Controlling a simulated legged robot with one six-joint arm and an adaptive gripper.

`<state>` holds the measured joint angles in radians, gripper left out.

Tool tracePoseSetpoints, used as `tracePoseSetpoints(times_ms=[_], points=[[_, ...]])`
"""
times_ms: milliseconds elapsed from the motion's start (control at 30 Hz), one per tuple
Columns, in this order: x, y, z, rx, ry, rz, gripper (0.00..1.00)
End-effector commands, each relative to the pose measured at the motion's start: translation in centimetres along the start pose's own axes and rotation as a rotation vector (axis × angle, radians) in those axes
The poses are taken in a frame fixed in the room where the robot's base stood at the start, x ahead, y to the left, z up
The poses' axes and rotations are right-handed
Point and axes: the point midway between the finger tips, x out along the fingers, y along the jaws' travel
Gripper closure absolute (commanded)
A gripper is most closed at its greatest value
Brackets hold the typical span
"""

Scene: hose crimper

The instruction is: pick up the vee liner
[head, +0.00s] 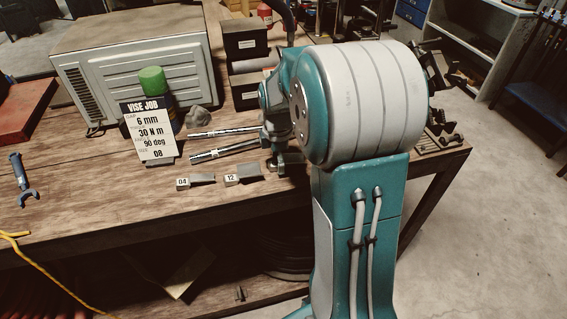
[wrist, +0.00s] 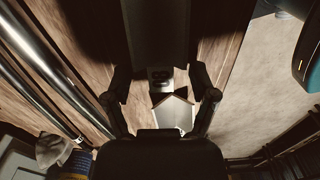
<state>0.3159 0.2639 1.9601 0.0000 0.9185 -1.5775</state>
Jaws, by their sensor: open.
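A small grey metal piece with a pointed, vee-like edge, which looks like the vee liner (wrist: 175,114), lies on the wooden bench in the wrist view. A pale tag with dark marks sits just above it there; I cannot read it surely. My gripper (wrist: 161,86) is open, with one finger on each side of this piece; contact does not show. In the head view my arm hides the gripper and this piece. Two similar grey liners, tagged 04 (head: 203,180) and 12 (head: 246,175), lie near the bench's front edge.
Two metal bars (head: 222,148) lie beside my arm; they cross the wrist view's left side. A job card (head: 149,133) reading size 08 stands before a green-capped can (head: 152,82). A grey machine (head: 135,58) stands behind.

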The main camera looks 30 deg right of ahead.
Motion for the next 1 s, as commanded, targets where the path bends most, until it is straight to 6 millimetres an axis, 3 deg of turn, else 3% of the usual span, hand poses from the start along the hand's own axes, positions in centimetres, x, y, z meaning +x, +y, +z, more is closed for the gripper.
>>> tracePoseSetpoints(times_ms=[300,467,500,1000], points=[[0.75,-0.01,0.01,0.000,0.000,0.001,0.26],[0.72,0.00,0.01,0.000,0.000,0.001,0.97],[0.72,0.00,0.01,0.000,0.000,0.001,1.00],[-0.11,0.03,0.00,0.000,0.000,0.003,1.00]])
